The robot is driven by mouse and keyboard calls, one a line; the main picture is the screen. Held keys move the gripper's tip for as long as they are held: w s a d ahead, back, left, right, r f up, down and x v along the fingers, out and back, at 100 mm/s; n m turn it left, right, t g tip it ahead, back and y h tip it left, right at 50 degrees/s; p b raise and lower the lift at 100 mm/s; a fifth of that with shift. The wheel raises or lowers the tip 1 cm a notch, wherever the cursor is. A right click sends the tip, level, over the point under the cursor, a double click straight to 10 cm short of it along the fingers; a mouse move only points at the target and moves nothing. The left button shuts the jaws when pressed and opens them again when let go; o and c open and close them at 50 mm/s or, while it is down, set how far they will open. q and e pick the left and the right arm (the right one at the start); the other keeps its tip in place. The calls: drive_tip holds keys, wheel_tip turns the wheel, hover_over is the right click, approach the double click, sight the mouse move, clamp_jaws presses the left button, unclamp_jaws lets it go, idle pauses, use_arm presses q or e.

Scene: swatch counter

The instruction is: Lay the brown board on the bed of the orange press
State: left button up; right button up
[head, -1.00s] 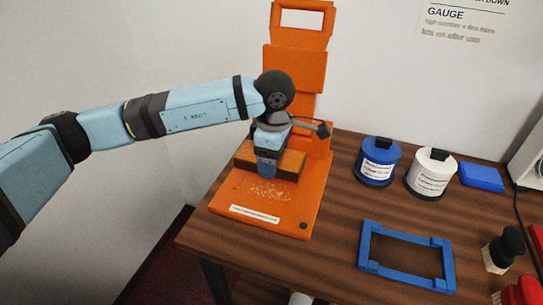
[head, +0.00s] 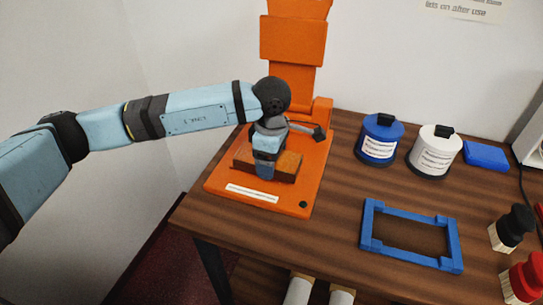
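The orange press (head: 293,45) stands at the table's left end, its upright part at the back and its flat bed (head: 222,180) in front. The brown board (head: 288,165) is over the middle of the bed, behind the white label strip. My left gripper (head: 265,170) points down and appears shut on the board, with its fingers in front of the middle part. Whether the board's underside touches the bed is hard to tell. My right gripper is not in view.
A blue frame (head: 370,225) lies on the wooden table (head: 340,190) right of the press. A blue jar (head: 378,140), a white jar (head: 434,152) and a blue block (head: 486,155) stand behind it. Black (head: 511,228) and red (head: 524,278) stamp-like things are at the right edge.

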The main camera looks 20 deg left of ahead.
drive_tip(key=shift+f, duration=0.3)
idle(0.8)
use_arm(q)
drive_tip(key=shift+f+b, duration=0.45)
drive_tip(key=shift+b, duration=0.3)
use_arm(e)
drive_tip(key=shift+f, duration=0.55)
